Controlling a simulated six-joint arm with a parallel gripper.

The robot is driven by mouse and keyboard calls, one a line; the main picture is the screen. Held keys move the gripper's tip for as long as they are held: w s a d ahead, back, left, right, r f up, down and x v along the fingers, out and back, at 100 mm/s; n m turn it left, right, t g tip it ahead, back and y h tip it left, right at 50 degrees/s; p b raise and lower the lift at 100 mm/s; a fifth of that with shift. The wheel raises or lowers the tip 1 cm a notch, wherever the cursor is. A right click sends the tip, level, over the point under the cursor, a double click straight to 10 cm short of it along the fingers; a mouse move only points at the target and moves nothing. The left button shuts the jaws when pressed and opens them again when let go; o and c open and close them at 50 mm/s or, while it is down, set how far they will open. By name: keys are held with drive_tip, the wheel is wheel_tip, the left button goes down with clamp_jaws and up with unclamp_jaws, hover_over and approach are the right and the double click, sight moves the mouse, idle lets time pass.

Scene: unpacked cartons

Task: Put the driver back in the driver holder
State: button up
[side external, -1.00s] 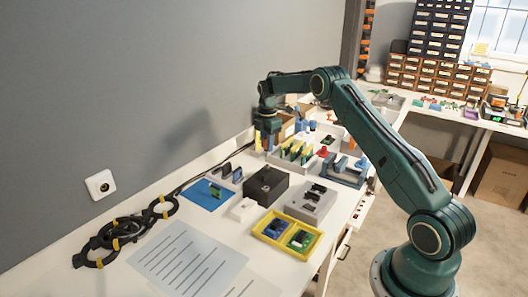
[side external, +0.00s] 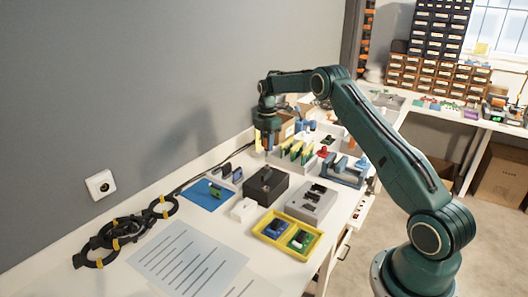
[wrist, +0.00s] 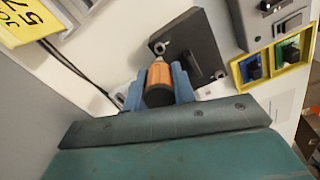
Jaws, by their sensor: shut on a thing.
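The driver has an orange handle with a dark end (wrist: 158,82), seen in the wrist view between the two blue fingers of my gripper (wrist: 158,90). My gripper is shut on it. The driver holder appears to be the dark block with holes (wrist: 192,50), just beyond the driver in the wrist view. It also shows in the side view (side external: 272,187) on the white bench. In the side view my gripper (side external: 267,150) is above and slightly behind the block. The driver's tip is hidden in the wrist view, and I cannot tell whether it touches the holder.
A grey block with dark slots (side external: 313,204) and a yellow tray with a blue and a green part (side external: 262,236) stand in front. A rack of green and yellow boards (side external: 292,168) is to the right. A blue mat (side external: 203,196) lies left, and cables run behind.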

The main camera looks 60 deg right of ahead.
drive_tip(key=s+a+f, duration=0.1)
drive_tip(key=s+a, duration=0.1)
drive_tip(key=a, duration=0.7)
drive_tip(key=s+a+f+n, duration=0.1)
drive_tip(key=a, duration=0.9)
drive_tip(key=shift+s+a+f, duration=0.15)
drive_tip(key=shift+s+f, duration=0.15)
drive_tip(key=shift+s, duration=0.1)
drive_tip(key=shift+f, duration=0.15)
drive_tip(key=shift+f, duration=2.15)
drive_tip(key=shift+f, duration=1.85)
drive_tip(key=o, duration=1.1)
